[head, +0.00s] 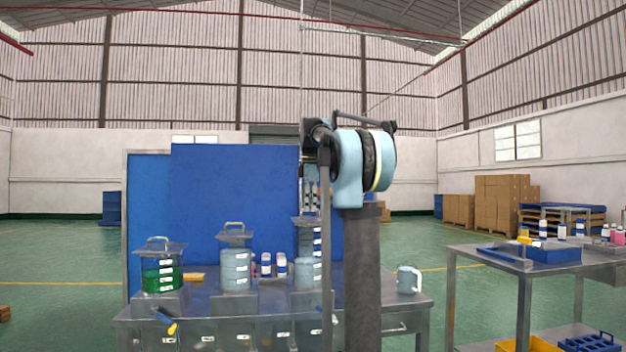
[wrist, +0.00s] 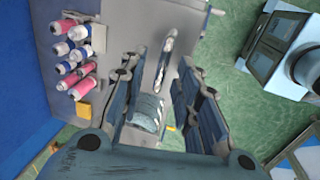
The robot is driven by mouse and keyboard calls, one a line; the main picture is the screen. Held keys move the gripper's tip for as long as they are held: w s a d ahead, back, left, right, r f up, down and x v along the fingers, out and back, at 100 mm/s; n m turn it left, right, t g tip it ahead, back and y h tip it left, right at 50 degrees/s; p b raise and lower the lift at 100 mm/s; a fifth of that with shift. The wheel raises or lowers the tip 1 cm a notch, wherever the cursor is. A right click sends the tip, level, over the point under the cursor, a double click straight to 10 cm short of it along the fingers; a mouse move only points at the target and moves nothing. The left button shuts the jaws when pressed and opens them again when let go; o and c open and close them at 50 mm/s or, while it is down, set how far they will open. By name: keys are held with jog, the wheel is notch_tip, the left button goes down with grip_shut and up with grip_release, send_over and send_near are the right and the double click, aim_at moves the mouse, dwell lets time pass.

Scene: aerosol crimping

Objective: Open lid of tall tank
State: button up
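The tall tank (head: 317,240) stands at the right of the tank row in the head view, partly hidden behind my arm. Its flat grey lid (head: 303,220) is on top. My gripper (wrist: 161,66) is open in the wrist view, its dark fingers spread to either side. I cannot tell whether the fingers touch the handle.
A green tank (head: 161,273) and a pale-blue tank (head: 236,268) stand left, both lidded. Small bottles (head: 281,264) stand beside the tall tank; a mug (head: 408,280) is at the table's right. A blue panel (head: 225,200) rises behind. Another table (head: 470,256) stands right.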

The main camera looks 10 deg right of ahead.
jog(key=s+r, duration=0.3)
jog(key=r, duration=1.4)
jog(key=s+f+m, duration=0.3)
jog(key=s+f, duration=0.3)
jog(key=shift+s+f+m, duration=0.15)
jog(key=shift+f+m, duration=0.25)
jog(key=shift+d, duration=0.1)
